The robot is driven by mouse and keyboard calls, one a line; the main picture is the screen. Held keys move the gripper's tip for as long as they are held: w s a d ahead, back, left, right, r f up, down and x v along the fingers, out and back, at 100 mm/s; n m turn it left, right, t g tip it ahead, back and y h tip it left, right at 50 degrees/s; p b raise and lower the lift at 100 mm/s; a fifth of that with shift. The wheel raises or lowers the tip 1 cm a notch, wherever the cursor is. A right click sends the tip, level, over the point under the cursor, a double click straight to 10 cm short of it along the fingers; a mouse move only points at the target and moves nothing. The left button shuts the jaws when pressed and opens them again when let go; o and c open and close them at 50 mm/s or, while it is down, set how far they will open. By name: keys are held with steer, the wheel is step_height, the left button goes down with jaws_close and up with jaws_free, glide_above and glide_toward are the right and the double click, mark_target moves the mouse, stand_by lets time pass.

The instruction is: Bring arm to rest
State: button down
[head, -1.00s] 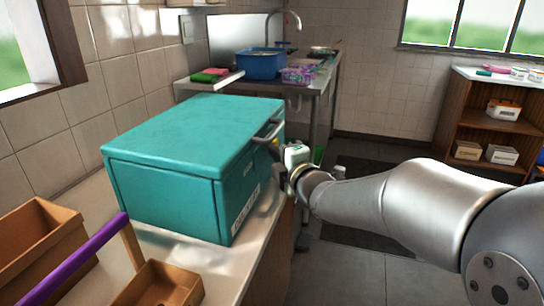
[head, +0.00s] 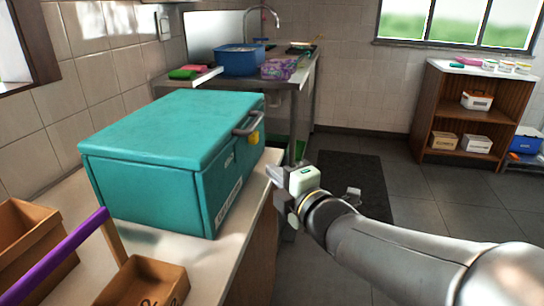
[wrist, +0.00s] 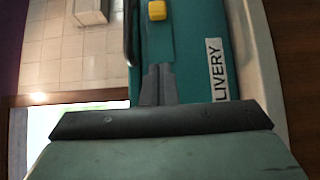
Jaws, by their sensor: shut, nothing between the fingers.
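My gripper (head: 274,176) is to the right of the teal box (head: 150,125), just past the counter's front edge and clear of the box. In the wrist view my gripper (wrist: 158,72) shows its fingers together and empty, with the box's front face and its "LIVERY" lettering behind. The box sits on the counter with its lid down. Its dark handle (head: 250,124) and a yellow latch (head: 254,138) are on the side nearest my gripper.
A wooden crate (head: 42,245) and a smaller wooden box (head: 150,278) with a purple bar (head: 60,255) stand at the counter's near left. A sink table with a blue basin (head: 240,60) is behind. A wooden shelf (head: 425,110) stands at the far right. The floor between is open.

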steer(key=s+d+r+m+g+h+p, duration=0.1)
steer(key=s+d+m+g+h+p, duration=0.15)
steer(key=d+m+h+p, duration=0.4)
steer(key=s+d+r+m+g+h+p, duration=0.2)
steer(key=d+m+g+h+p, duration=0.15)
steer(key=d+m+p, duration=0.5)
steer(key=s+r+m+g+p, duration=0.2)
steer(key=s+m+g+p, duration=0.6)
steer(key=s, duration=0.8)
steer(key=m+p, duration=0.1)
steer(key=p, duration=0.2)
steer(key=shift+a+r+g, duration=0.3)
steer(key=shift+r, duration=0.05)
steer(key=shift+s, duration=0.1)
